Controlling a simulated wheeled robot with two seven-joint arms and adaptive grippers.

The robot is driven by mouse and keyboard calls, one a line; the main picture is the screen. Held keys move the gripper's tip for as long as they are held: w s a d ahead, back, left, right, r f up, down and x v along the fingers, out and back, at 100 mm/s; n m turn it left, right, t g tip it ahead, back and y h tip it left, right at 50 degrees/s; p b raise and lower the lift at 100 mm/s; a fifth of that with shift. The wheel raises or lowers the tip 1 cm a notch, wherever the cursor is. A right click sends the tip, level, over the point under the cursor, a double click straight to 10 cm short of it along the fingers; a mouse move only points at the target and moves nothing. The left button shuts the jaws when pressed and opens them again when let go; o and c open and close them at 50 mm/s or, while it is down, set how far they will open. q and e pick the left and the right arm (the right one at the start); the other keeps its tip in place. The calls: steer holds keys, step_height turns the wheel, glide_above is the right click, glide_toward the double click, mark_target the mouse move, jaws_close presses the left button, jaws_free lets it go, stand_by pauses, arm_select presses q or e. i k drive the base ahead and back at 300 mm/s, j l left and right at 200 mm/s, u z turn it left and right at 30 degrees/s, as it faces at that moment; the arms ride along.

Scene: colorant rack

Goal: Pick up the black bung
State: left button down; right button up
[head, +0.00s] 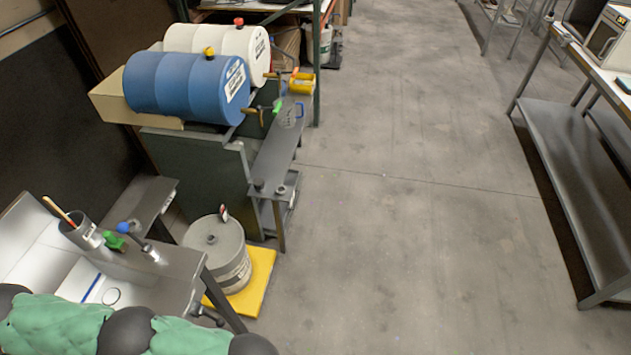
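A small dark, round piece (258,185) stands on the near end of the narrow grey shelf in front of the drums; it looks like the black bung, but it is too small to be sure. A second small grey piece (281,190) sits just right of it. A grey drum (222,262) below has a small dark spot on its lid, which could also be a plug. Neither of my grippers is in view. Only part of my green and black arm crosses the bottom left corner, well short of the shelf.
A blue drum (175,88) with a yellow plug and a white drum (246,45) with a red plug lie on a rack. The grey drum stands on a yellow platform (262,275). A metal bench (185,275) is at lower left. The middle floor is clear; another bench (575,165) stands right.

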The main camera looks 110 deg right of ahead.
mark_target(259, 183)
steer(key=z, duration=2.15)
